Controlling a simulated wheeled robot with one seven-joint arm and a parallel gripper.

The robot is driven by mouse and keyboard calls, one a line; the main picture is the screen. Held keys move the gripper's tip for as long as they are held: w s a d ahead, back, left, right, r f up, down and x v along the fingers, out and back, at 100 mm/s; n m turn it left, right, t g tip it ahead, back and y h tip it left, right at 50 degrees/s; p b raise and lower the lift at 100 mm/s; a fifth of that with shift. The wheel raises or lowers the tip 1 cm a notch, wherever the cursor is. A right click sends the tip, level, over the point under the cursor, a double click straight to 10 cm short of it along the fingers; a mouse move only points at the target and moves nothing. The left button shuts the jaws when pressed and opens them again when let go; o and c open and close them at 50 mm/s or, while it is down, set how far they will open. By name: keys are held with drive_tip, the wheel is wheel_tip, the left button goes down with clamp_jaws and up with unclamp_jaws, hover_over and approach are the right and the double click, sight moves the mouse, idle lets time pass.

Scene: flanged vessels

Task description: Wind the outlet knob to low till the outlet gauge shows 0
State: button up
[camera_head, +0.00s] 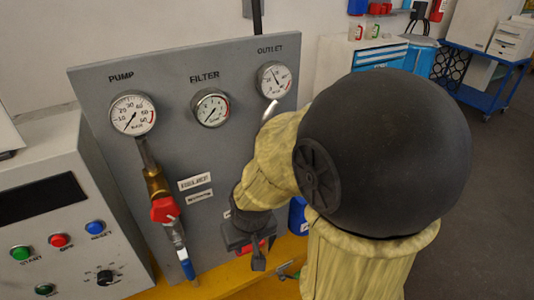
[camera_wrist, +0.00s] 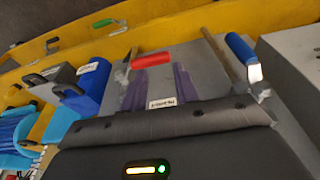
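The outlet gauge (camera_head: 274,80) is at the upper right of the grey panel (camera_head: 235,150). Its needle seems to point up and slightly left, off the low end; the exact reading is too small to tell. My gripper (camera_head: 256,255) is low in front of the panel. In the wrist view its two dark purplish fingers (camera_wrist: 160,88) stand apart, with grey surface and a small label between them. A red handle (camera_wrist: 151,60) shows at the fingertips; contact is unclear. I cannot identify the outlet knob for certain; my arm covers the panel's lower right.
The pump gauge (camera_head: 132,113) and filter gauge (camera_head: 211,107) are left of the outlet gauge. A red valve (camera_head: 164,209) and blue-handled lever (camera_head: 187,268) stick out at lower left. A control box (camera_head: 50,220) stands left. A blue cylinder (camera_wrist: 90,88) is beside my gripper.

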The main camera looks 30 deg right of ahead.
drive_tip(key=shift+d, duration=0.1)
drive_tip(key=w+d+r+m+g+y+p, duration=0.15)
drive_tip(key=d+r+m+p, duration=0.25)
drive_tip(key=r+p, duration=0.55)
drive_tip(key=w+d+r+m+g+h+p, duration=0.1)
drive_tip(key=w+d+r+m+p, duration=0.25)
drive_tip(key=r+p, duration=0.6)
drive_tip(key=d+r+m+y, duration=0.4)
drive_tip(key=d+r+m, duration=0.6)
drive_tip(key=r, duration=0.4)
drive_tip(key=shift+w+d+b, duration=0.2)
drive_tip(key=shift+w+b, duration=0.15)
drive_tip(key=shift+w, duration=0.1)
drive_tip(key=shift+f, duration=0.1)
